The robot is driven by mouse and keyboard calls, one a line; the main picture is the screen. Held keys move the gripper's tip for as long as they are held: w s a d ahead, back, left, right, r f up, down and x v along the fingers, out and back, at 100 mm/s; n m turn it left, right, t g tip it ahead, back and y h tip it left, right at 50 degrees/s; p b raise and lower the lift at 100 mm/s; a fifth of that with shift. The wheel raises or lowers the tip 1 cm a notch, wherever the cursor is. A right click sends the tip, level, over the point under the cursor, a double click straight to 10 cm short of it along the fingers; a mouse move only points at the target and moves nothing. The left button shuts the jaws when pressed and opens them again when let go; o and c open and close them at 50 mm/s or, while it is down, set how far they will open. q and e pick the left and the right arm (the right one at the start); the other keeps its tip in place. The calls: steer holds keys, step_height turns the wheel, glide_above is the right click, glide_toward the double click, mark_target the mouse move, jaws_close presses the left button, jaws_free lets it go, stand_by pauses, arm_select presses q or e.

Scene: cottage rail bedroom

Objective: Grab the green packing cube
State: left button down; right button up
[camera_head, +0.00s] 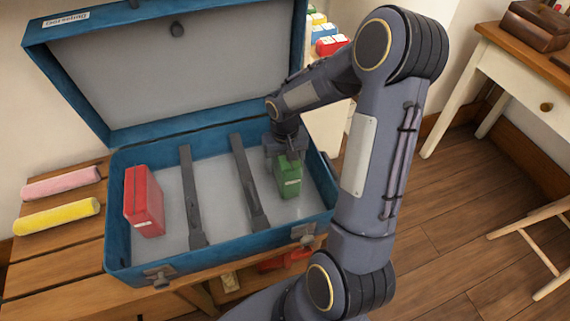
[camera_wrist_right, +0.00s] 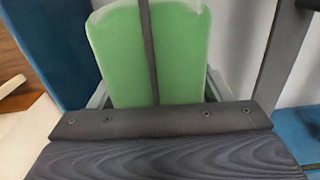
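The green packing cube (camera_head: 288,177) stands in the right compartment of the open blue suitcase (camera_head: 120,245). My right gripper (camera_head: 287,152) reaches down over its top from above. In the right wrist view the green cube (camera_wrist_right: 182,55) fills the space between the two grey fingers (camera_wrist_right: 158,92), one along each side. The fingers are close to its sides, but I cannot tell whether they press on it. Whether the cube rests on the suitcase floor is also unclear. My left gripper is not in view.
A red packing cube (camera_head: 144,200) stands in the left compartment. Two dark straps (camera_head: 250,185) cross the suitcase floor. Pink (camera_head: 60,184) and yellow (camera_head: 57,216) rolls lie on the wooden bench left of it. The raised lid (camera_head: 180,70) stands behind. A desk (camera_head: 520,75) is at right.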

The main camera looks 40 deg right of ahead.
steer(key=c, duration=1.1)
